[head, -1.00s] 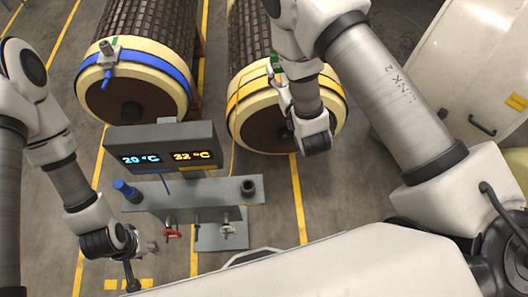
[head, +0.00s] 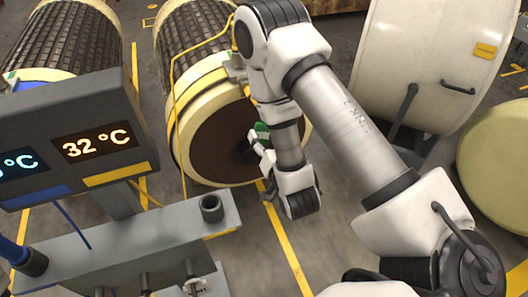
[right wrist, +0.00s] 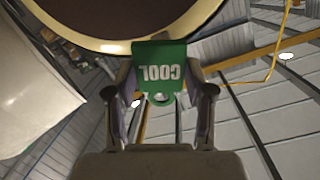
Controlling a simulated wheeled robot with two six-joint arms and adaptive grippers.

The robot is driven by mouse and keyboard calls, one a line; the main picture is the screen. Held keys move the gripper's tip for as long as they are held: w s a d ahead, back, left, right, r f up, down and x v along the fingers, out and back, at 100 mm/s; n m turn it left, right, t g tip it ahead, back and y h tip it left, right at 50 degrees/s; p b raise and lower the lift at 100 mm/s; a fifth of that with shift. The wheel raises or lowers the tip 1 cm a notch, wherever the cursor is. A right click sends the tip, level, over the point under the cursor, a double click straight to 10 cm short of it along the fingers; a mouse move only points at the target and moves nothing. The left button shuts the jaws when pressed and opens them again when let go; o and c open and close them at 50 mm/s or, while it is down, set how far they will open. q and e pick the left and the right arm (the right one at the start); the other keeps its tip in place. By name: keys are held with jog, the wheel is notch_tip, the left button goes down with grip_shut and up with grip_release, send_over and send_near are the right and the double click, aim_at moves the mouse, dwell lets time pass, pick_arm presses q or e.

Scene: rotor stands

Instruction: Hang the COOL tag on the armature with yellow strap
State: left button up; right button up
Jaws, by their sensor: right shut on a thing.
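The armature with the yellow strap (head: 222,128) lies on its side with its dark round end face toward me. A grey fitting (head: 236,68) sits at the top of its strap. My right gripper (head: 256,147) is in front of the end face, below the fitting. It is shut on the green COOL tag (right wrist: 160,58), which reads upside down in the right wrist view, with its hole toward the palm. In the head view the tag shows only as a small green patch (head: 262,128). My left gripper is out of view.
A display (head: 75,135) reading 32 °C, with a yellow bar below, stands at left above a grey stand (head: 130,245). Another armature (head: 65,50) with a blue strap is behind it. A large white drum (head: 430,65) stands at right. Floor is clear below my right gripper.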

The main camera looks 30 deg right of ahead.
jog(key=shift+x, duration=2.45)
jog(key=shift+w, duration=0.15)
jog(key=shift+w, duration=0.3)
jog(key=shift+w+d, duration=0.15)
jog(key=shift+w, duration=0.15)
jog(key=shift+w+f, duration=0.15)
jog(key=shift+w, duration=0.15)
jog(key=shift+w+d, duration=0.1)
jog(key=shift+w, duration=0.05)
jog(key=shift+x, duration=1.15)
